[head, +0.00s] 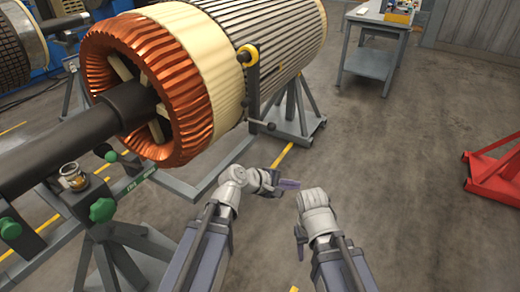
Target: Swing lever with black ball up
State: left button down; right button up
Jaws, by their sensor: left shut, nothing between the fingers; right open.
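The rotor with its copper end rests on grey stands (295,130). Green knobs (102,210) and a small glass cup (73,176) are on the near stand at left. A red stand (492,175) is at right, a workbench (375,50) behind. The floor between is clear.

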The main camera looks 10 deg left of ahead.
pick_arm(q)
jog(key=w+a+n+t+y+b, duration=0.1)
jog(key=w+a+n+t+b, duration=0.2)
jog(key=a+n, duration=0.3)
jog(key=w+a+n+t+y+b, duration=0.1)
jog(key=w+a+n+t+b, duration=0.2)
jog(key=a+n+b, duration=0.1)
jog(key=w+a+f+n+t+y+b, duration=0.1)
jog(key=w+a+n+t+b, duration=0.2)
jog(key=a+n, duration=0.4)
jog(key=shift+w+a+n+t+b, duration=0.3)
jog(key=shift+n+t+b, duration=0.4)
jog(key=shift+n, duration=0.4)
pick_arm(e)
notch_tip(320, 180, down, 13)
jog(key=shift+f, duration=0.2)
pick_arm(q)
jog(key=w+d+r+p, duration=0.3)
jog(key=w+r+p, duration=0.1)
jog(key=w, duration=0.6)
jog(key=shift+d+r, duration=0.2)
jog(key=shift+d, duration=0.2)
pick_arm(e)
jog(key=shift+r, duration=2.2)
pick_arm(q)
jog(key=shift+r+n+p, duration=0.3)
jog(key=shift+n+p, duration=0.1)
jog(key=shift+p, duration=0.05)
pick_arm(e)
jog(key=shift+r, duration=0.25)
